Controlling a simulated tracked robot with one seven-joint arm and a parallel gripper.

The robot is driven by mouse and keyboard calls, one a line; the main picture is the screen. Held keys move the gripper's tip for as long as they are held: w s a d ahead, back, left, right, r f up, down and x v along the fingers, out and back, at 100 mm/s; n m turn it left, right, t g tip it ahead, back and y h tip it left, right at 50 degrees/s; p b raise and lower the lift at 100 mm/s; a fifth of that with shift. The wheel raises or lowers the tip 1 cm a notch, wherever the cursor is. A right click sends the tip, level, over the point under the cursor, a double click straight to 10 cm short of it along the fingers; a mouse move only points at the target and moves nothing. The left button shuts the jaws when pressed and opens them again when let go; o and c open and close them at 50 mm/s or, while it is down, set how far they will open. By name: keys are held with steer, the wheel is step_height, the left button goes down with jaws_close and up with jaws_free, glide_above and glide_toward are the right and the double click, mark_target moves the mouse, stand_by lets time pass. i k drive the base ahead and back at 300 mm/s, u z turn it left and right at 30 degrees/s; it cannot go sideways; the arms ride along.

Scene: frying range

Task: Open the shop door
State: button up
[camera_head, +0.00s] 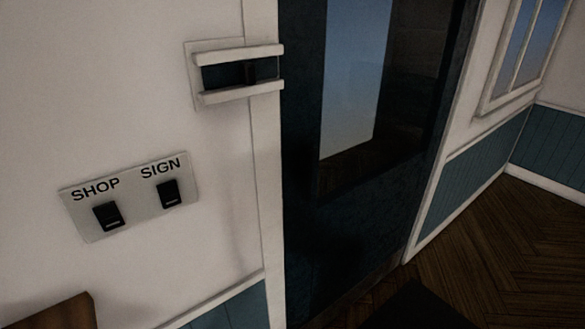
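The shop door (350,215) is dark blue with a tall glass pane (355,90), right of the middle. It stands in a white frame (262,190); I cannot tell for certain whether it is fully shut. A white holder with two horizontal bars (235,56) is fixed to the wall at the door's left edge and reaches over the frame. A dark piece (250,72) sits between its bars; it may be part of a latch. No handle is plain to see on the dark door. My gripper is not in view.
A wall plate (135,205) has two black switches under "SHOP" and "SIGN". A brown wooden edge (55,314) is at the lower left. A dark shape (415,308), unclear, lies low in the middle. Wooden floor (485,240) is clear at right, below a window (528,50).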

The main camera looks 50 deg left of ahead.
mark_target(339, 244)
steer(key=u, duration=0.15)
steer(key=k, duration=0.65)
steer(key=u, duration=1.55)
steer(key=i, duration=0.5)
steer(key=z, duration=0.05)
